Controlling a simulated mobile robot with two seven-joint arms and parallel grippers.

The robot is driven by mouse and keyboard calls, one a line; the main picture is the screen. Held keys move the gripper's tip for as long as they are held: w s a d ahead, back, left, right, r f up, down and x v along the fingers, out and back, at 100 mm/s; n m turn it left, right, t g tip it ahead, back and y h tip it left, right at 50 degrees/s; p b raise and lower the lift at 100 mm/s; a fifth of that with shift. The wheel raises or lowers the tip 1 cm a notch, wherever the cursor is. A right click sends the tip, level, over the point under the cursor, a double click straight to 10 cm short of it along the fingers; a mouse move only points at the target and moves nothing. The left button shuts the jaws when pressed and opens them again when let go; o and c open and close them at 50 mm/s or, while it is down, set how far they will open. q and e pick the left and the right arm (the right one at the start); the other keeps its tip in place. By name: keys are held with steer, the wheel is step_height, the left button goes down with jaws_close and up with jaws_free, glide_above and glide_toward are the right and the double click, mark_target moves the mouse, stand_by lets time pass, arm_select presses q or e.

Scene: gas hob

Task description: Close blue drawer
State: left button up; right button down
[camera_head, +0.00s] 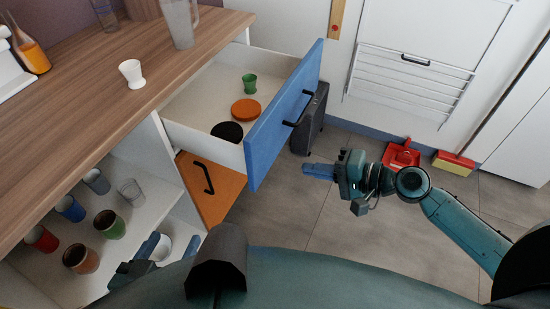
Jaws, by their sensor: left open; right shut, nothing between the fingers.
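The blue drawer (284,113) is pulled out from the wooden-topped unit. Its blue front has a black handle (299,109). Inside it are a small green cup (249,84), an orange disc (246,110) and a black round item (227,131). My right gripper (308,170) is shut and empty, in front of the blue front and below the handle in the picture, apart from it. My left gripper (159,245) is open at the lower left, by the open shelves and a white cup (163,248). Part of it is hidden by my own body.
An orange front with a black handle (209,178) lies below the drawer. The shelves (148,206) hold several cups. A dark grey case (312,122) stands behind the blue front. Floor around my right gripper is clear.

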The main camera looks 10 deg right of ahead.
mark_target(262, 158)
arm_select(q)
steer(key=shift+w+d+f+p, duration=0.1)
steer(key=shift+d+f+p, duration=0.1)
steer(key=shift+p, duration=0.25)
arm_select(e)
steer(key=x, duration=0.6)
steer(key=r+x, duration=0.1)
steer(key=x, duration=0.2)
steer(key=shift+w+a, duration=0.2)
arm_select(q)
steer(key=shift+w+r, duration=0.1)
